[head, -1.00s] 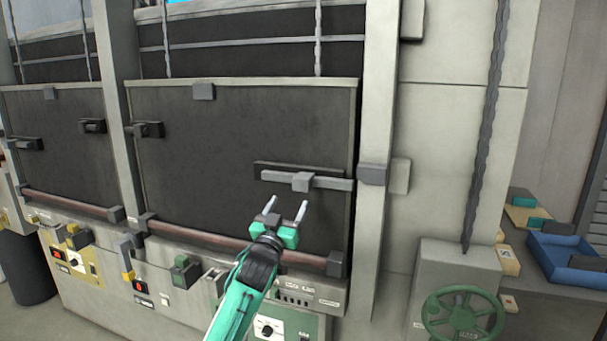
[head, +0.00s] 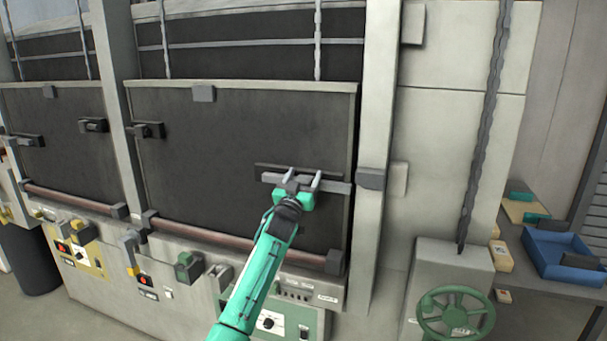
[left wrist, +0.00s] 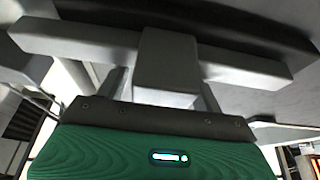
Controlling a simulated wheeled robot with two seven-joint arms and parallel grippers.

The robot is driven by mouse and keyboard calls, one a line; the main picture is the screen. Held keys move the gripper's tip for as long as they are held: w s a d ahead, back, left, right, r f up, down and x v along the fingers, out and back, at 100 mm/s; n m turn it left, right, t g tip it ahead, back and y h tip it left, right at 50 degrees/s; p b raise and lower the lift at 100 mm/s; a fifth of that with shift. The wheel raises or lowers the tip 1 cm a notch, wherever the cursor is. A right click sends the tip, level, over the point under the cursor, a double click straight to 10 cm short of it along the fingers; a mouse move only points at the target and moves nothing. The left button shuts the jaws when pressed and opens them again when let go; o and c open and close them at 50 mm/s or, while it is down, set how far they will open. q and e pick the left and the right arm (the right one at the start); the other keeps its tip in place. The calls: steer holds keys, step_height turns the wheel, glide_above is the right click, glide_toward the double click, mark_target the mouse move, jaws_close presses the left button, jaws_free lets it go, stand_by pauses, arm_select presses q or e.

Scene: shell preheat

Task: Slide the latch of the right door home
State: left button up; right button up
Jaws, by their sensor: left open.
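The right door (head: 220,150) is a dark panel in the middle of the head view. Its latch is a light grey sliding bar (head: 338,188) on a dark backing plate near the door's right edge. The bar's right end lies close to the grey keeper (head: 371,179) on the post; I cannot tell whether it enters it. My left gripper (head: 304,176) is open at the latch, its fingers reaching up to the bar. In the left wrist view the latch's block-shaped knob (left wrist: 168,62) stands between the fingers, with the bar (left wrist: 75,42) crossing behind. My right gripper is out of view.
The left door (head: 65,140) has its own latch parts. A reddish rail (head: 200,233) runs below the right door, with control boxes under it. A green handwheel (head: 456,314) and a blue tray (head: 560,255) are at the right.

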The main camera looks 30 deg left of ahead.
mark_target(326, 181)
arm_select(q)
steer(key=shift+w, duration=0.1)
steer(key=c, duration=1.4)
steer(key=shift+d+f, duration=0.1)
steer(key=shift+d, duration=0.15)
steer(key=d+b, duration=0.1)
steer(key=d, duration=0.1)
steer(key=w+d+b, duration=0.1)
steer(key=d+b, duration=0.1)
steer(key=d, duration=0.1)
steer(key=shift+w+d, duration=0.2)
steer(key=shift+d, duration=0.05)
steer(key=shift+w+d, duration=0.1)
steer(key=shift+d, duration=0.2)
steer(key=shift+a, duration=0.1)
steer(key=o, duration=1.3)
steer(key=shift+o, duration=0.5)
steer(key=shift+d, duration=0.25)
